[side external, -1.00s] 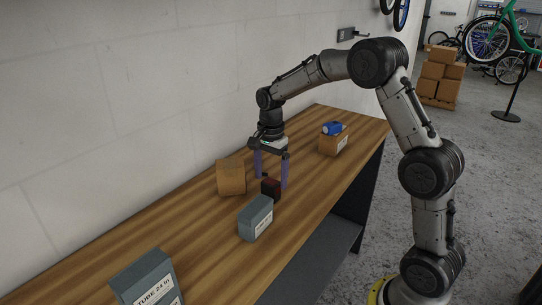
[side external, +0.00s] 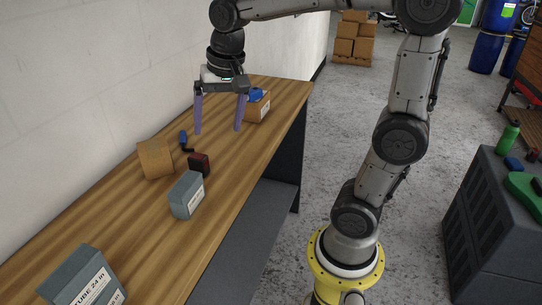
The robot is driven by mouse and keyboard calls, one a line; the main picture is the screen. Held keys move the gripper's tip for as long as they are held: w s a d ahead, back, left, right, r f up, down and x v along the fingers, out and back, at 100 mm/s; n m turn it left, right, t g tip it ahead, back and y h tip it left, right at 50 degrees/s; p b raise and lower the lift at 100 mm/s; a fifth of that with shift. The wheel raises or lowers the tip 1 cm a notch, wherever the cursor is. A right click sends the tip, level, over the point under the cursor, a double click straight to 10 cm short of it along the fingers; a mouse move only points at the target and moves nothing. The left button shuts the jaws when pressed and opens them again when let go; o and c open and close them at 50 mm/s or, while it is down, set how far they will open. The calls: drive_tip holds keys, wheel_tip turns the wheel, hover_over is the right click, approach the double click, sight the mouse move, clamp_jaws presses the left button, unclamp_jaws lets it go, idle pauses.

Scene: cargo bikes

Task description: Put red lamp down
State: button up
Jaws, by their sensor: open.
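The red lamp (side external: 199,165), a small dark box with a red face, rests on the wooden workbench (side external: 138,218). It stands between a brown cardboard box and a grey-blue box, close to both. My gripper (side external: 217,131) is open and empty, its two purple fingers pointing down. It hangs above the bench, higher in the picture than the lamp and slightly to its right, apart from it.
The brown box (side external: 155,158) is left of the lamp and the grey-blue box (side external: 187,195) in front. A small blue-and-black item (side external: 186,141) lies behind. Another box (side external: 258,108) with a blue thing on top stands farther back. A tube box (side external: 82,277) is nearest. The wall bounds the left.

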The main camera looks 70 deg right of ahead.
drive_tip(key=s+a+f+n+t, duration=0.1)
drive_tip(key=s+a+f+n, duration=0.1)
drive_tip(key=s+n, duration=0.3)
drive_tip(key=s+a+f+n+t, duration=0.2)
drive_tip(key=s+n, duration=0.2)
drive_tip(key=s, duration=0.5)
drive_tip(key=shift+s+n, duration=0.25)
drive_tip(key=shift+n, duration=0.15)
drive_tip(key=shift+a, duration=0.1)
